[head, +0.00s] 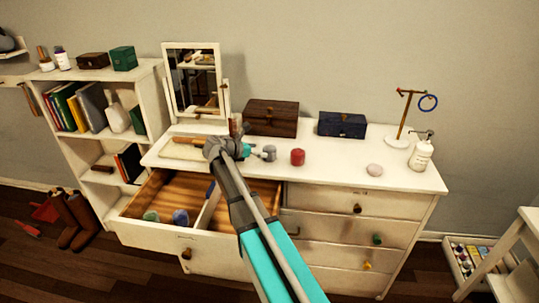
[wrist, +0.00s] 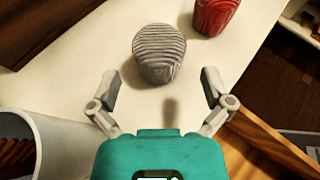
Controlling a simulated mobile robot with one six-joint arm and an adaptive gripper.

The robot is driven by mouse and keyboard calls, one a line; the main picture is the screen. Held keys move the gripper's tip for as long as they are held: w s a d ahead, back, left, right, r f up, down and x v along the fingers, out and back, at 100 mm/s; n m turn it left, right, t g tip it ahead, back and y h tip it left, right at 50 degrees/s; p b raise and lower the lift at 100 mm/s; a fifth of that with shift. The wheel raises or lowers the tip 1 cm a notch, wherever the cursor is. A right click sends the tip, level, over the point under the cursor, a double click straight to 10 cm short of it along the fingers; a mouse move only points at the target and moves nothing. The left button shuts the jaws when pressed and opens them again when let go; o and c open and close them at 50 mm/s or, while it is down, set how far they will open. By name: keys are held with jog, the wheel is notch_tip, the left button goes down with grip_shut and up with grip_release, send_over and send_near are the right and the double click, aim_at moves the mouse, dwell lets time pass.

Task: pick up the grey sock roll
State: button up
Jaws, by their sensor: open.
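The grey sock roll (head: 269,153) stands on the white dresser top, left of a red roll (head: 297,157). In the wrist view the grey sock roll (wrist: 158,53) is ribbed and upright. My gripper (wrist: 160,85) is open and empty, its fingers spread wide with the grey roll just beyond the fingertips, roughly centred between them. No finger visibly touches it. In the head view my gripper (head: 250,151) is just left of the grey roll, low over the dresser top. The red roll (wrist: 215,15) also shows in the wrist view, beyond the right finger.
The top left drawer (head: 150,231) is open, with a green roll (head: 151,216) and a blue roll (head: 181,217) inside. A brown box (head: 271,117), a navy box (head: 342,125) and a mirror (head: 195,80) stand behind. The dresser top's right middle is mostly clear.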

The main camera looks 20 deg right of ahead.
aim_at(264, 150)
jog(key=shift+f, duration=0.1)
jog(key=b+x, duration=0.2)
jog(key=x, duration=0.2)
jog(key=shift+w+f, duration=0.1)
jog(key=shift+f, duration=0.15)
jog(key=shift+d, duration=0.5)
jog(key=c, duration=1)
jog(key=shift+r, duration=0.1)
